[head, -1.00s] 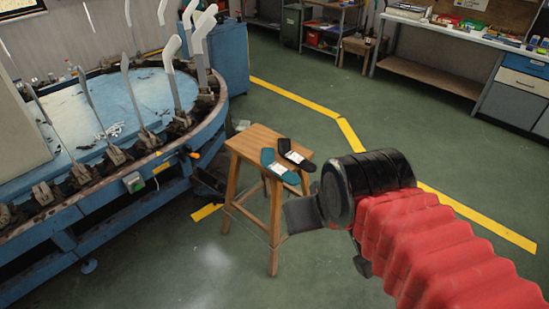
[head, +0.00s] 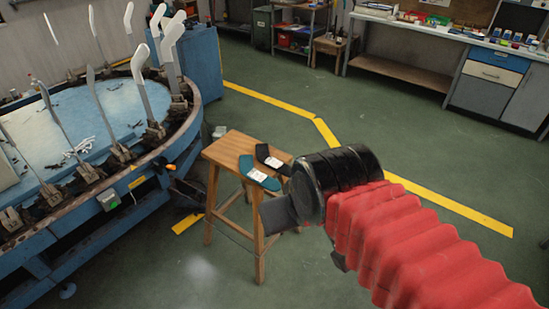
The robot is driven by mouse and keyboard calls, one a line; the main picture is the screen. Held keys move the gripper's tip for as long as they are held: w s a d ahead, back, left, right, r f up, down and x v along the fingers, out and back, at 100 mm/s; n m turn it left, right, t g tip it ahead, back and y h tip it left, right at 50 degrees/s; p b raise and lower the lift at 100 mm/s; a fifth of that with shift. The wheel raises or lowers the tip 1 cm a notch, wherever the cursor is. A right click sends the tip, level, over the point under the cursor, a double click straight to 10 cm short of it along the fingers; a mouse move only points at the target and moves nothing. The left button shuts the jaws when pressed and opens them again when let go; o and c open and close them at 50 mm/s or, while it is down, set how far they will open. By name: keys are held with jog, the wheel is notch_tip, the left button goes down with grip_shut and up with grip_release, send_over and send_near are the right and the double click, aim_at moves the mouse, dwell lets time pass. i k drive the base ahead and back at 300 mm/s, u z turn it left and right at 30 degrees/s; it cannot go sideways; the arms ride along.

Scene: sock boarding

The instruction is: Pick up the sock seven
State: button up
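A teal sock (head: 259,174) and a black sock (head: 270,158) lie side by side on the wooden stool (head: 223,152). Each has a white label, too small to read, so I cannot tell which is sock seven. My gripper (head: 277,214) is at the end of my black wrist and red-sleeved arm. In the picture it is just below and right of the socks, in front of the stool's right side, apart from both socks.
A round blue machine (head: 110,185) with several upright sock boards (head: 145,78) stands left of the stool. A blue cabinet (head: 200,62) is behind it. A workbench (head: 420,30) runs along the back right. Green floor with yellow lines is clear around the stool.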

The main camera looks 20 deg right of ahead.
aim_at(262, 153)
jog(key=i, duration=0.9)
jog(key=u, duration=0.05)
